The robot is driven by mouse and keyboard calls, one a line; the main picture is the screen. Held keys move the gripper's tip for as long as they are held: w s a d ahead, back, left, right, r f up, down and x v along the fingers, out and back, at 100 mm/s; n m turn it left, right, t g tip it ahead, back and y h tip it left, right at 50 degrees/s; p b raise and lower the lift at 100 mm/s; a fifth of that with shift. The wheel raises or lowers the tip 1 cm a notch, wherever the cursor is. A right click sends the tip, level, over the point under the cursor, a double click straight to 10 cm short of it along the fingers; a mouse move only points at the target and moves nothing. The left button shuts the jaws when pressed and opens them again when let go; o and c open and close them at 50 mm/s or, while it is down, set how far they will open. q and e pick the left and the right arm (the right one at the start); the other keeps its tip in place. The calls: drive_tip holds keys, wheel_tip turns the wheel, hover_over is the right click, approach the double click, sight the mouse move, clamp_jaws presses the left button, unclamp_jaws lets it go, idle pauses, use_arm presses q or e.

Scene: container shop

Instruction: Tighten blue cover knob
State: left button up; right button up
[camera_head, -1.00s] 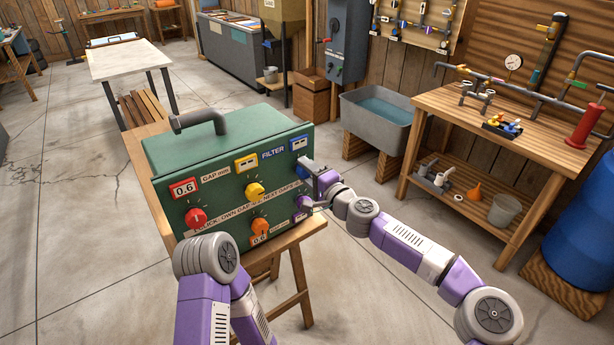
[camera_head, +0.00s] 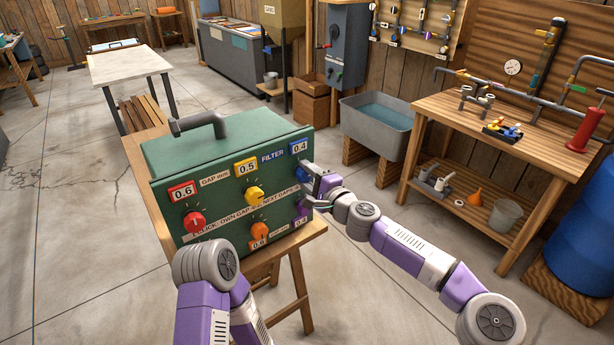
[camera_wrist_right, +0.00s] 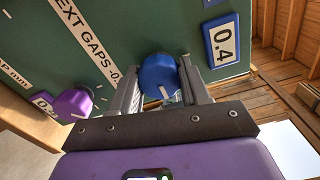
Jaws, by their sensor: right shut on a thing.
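The green filter box (camera_head: 232,150) stands on a wooden trestle stand. The blue cover knob (camera_wrist_right: 158,75) is between the two fingers of my right gripper (camera_wrist_right: 160,92) in the right wrist view. The gripper is shut on it, with a white pointer mark showing on the knob. In the head view my right gripper (camera_head: 312,184) reaches the box's right side and largely hides the knob. The blue-framed display (camera_head: 299,147) above reads 0.4; it also shows in the right wrist view (camera_wrist_right: 222,43). My left gripper is not in view.
The box also carries a red knob (camera_head: 194,221), a yellow knob (camera_head: 254,195), an orange knob (camera_head: 259,231) and, close to my right gripper, a purple knob (camera_wrist_right: 73,104). The red display (camera_head: 183,191) reads 0.6, the yellow one (camera_head: 246,167) 0.5. A wooden workbench (camera_head: 480,145) stands to the right.

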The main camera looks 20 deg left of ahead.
drive_tip(key=o, duration=1.1)
drive_tip(key=shift+c, duration=0.2)
drive_tip(key=v, duration=0.7)
drive_tip(key=shift+s+d, duration=0.2)
drive_tip(key=shift+d, duration=0.05)
